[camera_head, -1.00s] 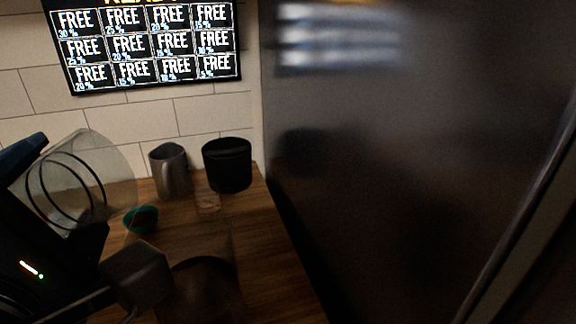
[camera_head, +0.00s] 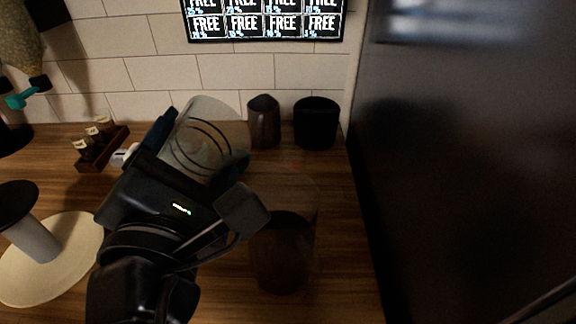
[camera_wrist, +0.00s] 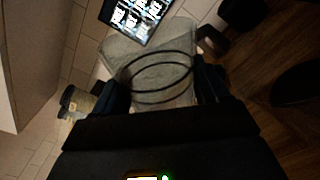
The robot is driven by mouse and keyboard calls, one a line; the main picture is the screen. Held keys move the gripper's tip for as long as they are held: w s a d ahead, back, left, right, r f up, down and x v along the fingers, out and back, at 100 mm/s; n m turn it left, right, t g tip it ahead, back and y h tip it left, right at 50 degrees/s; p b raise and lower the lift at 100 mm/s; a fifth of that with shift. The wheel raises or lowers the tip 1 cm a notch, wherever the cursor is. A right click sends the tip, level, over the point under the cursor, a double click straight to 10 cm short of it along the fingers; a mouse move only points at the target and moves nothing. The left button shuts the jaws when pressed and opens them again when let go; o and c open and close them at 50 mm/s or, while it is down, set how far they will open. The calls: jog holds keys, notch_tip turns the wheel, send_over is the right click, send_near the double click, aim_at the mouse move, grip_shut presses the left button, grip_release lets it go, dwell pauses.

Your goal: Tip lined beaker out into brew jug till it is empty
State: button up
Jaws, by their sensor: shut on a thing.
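The lined beaker (camera_head: 198,142) is clear, with dark rings around it. My gripper (camera_head: 193,158) is shut on it and holds it above the counter, leaning to the right. In the wrist view the beaker (camera_wrist: 158,78) is between my two fingers; I cannot tell what is in it. The brew jug appears to be the see-through vessel (camera_head: 282,250) with dark contents, standing on the counter right of my gripper. The beaker is up and left of this jug in the head view, apart from it.
A grey pitcher (camera_head: 263,122) and a black container (camera_head: 316,124) stand by the tiled wall. A tall dark panel (camera_head: 460,180) bounds the counter at the right.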

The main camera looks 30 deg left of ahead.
jog(key=n+p, duration=0.1)
jog(key=a+f+n+p, duration=0.1)
jog(key=shift+s+n+p, duration=0.35)
jog(key=shift+n, duration=0.05)
notch_tip(320, 180, down, 8)
jog(key=s+a+n, duration=0.1)
jog(key=a+n, duration=0.1)
jog(key=n, duration=0.3)
jog(key=shift+s+a+r+n+p, duration=0.25)
jog(key=shift+s+a+n+p, duration=0.05)
jog(key=shift+a+n, duration=0.1)
dwell(0.5)
